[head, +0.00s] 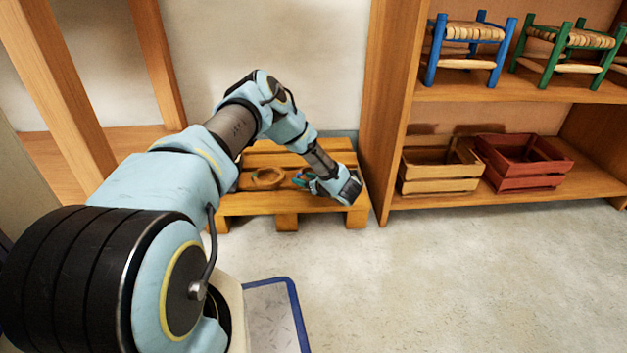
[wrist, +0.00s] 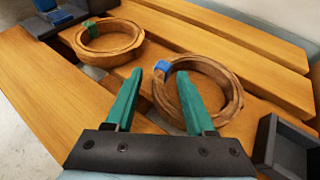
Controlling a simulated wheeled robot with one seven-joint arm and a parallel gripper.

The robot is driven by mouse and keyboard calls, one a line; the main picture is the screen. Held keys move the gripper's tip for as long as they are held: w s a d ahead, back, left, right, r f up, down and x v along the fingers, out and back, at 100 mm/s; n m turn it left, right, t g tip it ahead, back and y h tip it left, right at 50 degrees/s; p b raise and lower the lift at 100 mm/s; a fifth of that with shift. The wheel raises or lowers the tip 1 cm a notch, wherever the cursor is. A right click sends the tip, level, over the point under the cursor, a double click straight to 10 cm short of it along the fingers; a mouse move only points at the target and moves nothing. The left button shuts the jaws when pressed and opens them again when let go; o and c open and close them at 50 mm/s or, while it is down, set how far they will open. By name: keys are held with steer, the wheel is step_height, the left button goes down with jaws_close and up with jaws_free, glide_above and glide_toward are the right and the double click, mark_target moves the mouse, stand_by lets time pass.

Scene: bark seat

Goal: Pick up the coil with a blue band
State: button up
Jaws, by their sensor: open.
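The coil with a blue band (wrist: 232,82) is a brown ring on a wooden pallet (wrist: 70,100), in the wrist view right of centre. Its blue band (wrist: 162,67) is on its left side. My gripper (wrist: 173,78) is open, with green fingers. The right finger overlaps the coil's opening and the left finger is outside its left side, with the band between the fingertips. I cannot tell whether they touch it. A second coil, with a green band (wrist: 90,28), lies on the pallet further left. In the head view my gripper (head: 302,180) is over the pallet, partly hiding the coils.
A dark open box (wrist: 288,150) is close to the right of the blue-banded coil. A shelf at right holds a wooden crate (head: 440,186), a red crate (head: 522,183), a blue stool (head: 468,62) and a green stool (head: 570,68). The floor before the pallet is clear.

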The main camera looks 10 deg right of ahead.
steer(key=shift+c, duration=0.2)
jaws_close()
stand_by(0.4)
steer(key=shift+r, duration=0.1)
